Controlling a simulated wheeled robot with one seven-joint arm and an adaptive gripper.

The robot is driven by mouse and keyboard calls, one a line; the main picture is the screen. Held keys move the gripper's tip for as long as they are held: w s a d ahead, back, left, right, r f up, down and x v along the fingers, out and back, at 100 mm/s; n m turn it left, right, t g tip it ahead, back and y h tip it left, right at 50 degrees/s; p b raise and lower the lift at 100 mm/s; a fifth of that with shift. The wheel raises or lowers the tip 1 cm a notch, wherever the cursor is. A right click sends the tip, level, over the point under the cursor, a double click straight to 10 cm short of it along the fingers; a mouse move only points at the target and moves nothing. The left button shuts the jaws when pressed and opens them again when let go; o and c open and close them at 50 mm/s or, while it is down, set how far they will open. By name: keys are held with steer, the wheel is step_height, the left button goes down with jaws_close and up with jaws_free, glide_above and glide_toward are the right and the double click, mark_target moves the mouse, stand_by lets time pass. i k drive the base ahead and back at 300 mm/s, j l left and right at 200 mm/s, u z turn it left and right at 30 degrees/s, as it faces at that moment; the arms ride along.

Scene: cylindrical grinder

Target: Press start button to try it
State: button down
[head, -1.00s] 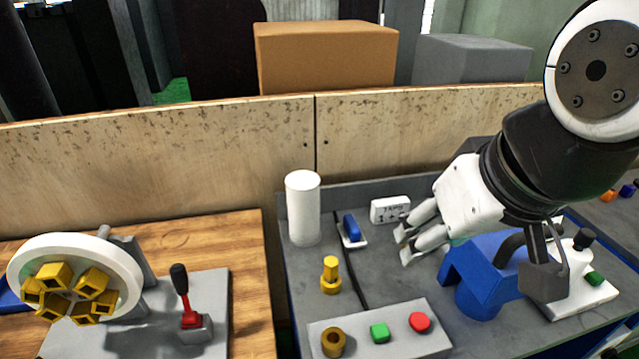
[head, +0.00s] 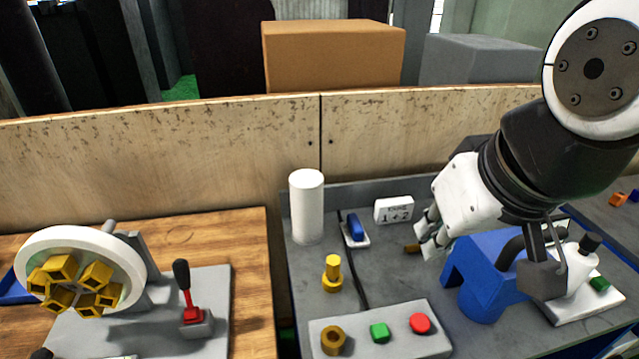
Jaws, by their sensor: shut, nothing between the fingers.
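The grey control box (head: 398,348) lies at the front of the grey bench. Which button is the start button is not labelled legibly. My gripper (head: 428,240) is shut and empty, above the bench behind the red button and left of the blue machine (head: 484,272). It is apart from both buttons. A small brass piece (head: 412,248) shows beside the fingertips, partly hidden.
A yellow peg (head: 332,273), a blue rocker switch (head: 355,228) with a black cable, a white cylinder (head: 307,206) and a white sign (head: 394,210) stand on the bench. Left, a wooden table (head: 249,270) holds a red-based lever (head: 187,300) and a white wheel (head: 129,259).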

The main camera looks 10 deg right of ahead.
mark_target(379, 333)
steer(key=k+j+z, duration=0.85)
steer(key=k+z, duration=0.15)
steer(key=z, duration=0.15)
